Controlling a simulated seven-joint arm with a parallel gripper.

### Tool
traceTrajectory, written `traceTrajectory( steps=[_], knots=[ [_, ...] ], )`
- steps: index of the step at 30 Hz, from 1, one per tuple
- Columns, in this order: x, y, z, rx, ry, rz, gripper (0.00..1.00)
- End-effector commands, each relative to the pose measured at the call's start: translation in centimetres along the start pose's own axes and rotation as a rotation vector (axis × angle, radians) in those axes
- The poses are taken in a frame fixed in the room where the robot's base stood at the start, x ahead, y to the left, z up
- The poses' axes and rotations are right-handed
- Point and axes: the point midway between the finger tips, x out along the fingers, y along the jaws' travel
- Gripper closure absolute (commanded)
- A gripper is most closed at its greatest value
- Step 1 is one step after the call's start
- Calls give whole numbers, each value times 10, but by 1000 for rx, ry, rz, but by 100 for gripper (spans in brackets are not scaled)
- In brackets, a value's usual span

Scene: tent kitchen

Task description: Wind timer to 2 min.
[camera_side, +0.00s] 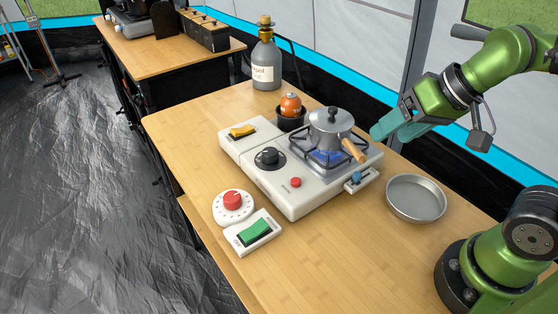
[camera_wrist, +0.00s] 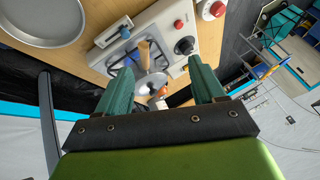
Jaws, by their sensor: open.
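The timer (camera_side: 233,206) is a round white dial with a red knob, on the front left of the table beside the stove. In the wrist view the timer (camera_wrist: 213,8) shows at the top edge, partly cut off. Its setting is too small to read. My gripper (camera_side: 378,133) is up at the right of the stove, apart from the timer and touching nothing that I can see. In the wrist view its two green fingers stand wide apart with nothing held between them.
A white stove (camera_side: 295,190) with a lit blue burner carries a metal pot (camera_side: 328,128) with a wooden handle. A green switch (camera_side: 254,231) sits right beside the timer. A round pan (camera_side: 416,197) is at right. A tall bottle (camera_side: 265,62) stands at the back.

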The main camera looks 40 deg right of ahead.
Motion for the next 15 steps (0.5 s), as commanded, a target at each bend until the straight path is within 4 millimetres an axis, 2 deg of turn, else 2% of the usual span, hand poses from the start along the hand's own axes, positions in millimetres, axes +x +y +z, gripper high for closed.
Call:
traceTrajectory(
  steps=[8,15],
  knots=[
    [48,-67,-49,-165,-226,12,32],
    [110,-132,-78,-382,-382,84,32]
  ],
)
